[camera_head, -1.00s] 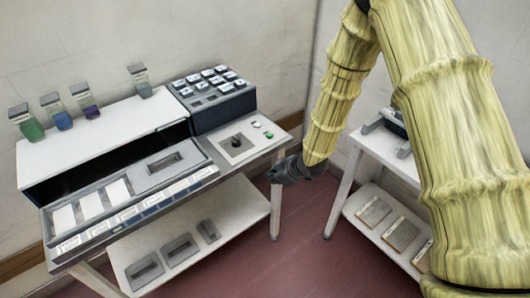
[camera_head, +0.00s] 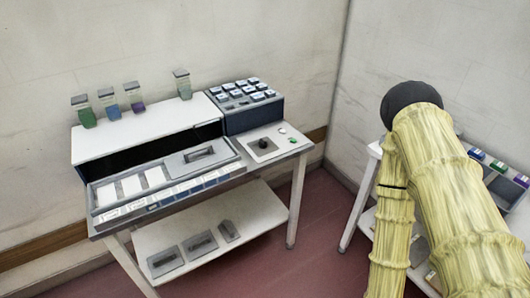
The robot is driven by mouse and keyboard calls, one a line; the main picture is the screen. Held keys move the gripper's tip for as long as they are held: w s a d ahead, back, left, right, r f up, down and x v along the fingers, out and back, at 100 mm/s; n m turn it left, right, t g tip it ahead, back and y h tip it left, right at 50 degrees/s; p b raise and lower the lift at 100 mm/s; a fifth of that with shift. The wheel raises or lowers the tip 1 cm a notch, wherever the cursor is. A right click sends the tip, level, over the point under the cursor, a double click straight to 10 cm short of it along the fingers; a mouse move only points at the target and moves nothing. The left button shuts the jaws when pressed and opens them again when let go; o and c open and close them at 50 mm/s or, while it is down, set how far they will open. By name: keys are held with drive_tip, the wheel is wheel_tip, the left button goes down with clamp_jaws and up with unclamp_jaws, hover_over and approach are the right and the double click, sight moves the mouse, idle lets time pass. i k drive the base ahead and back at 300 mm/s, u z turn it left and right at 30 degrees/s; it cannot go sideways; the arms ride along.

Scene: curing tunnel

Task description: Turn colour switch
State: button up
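The colour switch appears to be the black knob (camera_head: 263,144) on a pale square plate, on the right part of the table top (camera_head: 292,148). A small green button (camera_head: 291,139) and a pale one sit to its right. Which way the knob points is too small to tell. My yellow-sleeved arm is at the right of the picture, well apart from the knob. My gripper is out of sight, below the picture or behind the arm.
A white tunnel housing (camera_head: 150,131) with several coloured jars on top stands left of a dark keypad box (camera_head: 254,116). Several grey trays lie on the lower shelf (camera_head: 215,215). A second table (camera_head: 362,190) with coloured items is partly behind my arm. Red floor lies between.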

sight(263, 144)
drive_tip(key=k, duration=0.1)
drive_tip(key=z, duration=1.35)
drive_tip(key=i, duration=0.9)
drive_tip(key=u, duration=0.8)
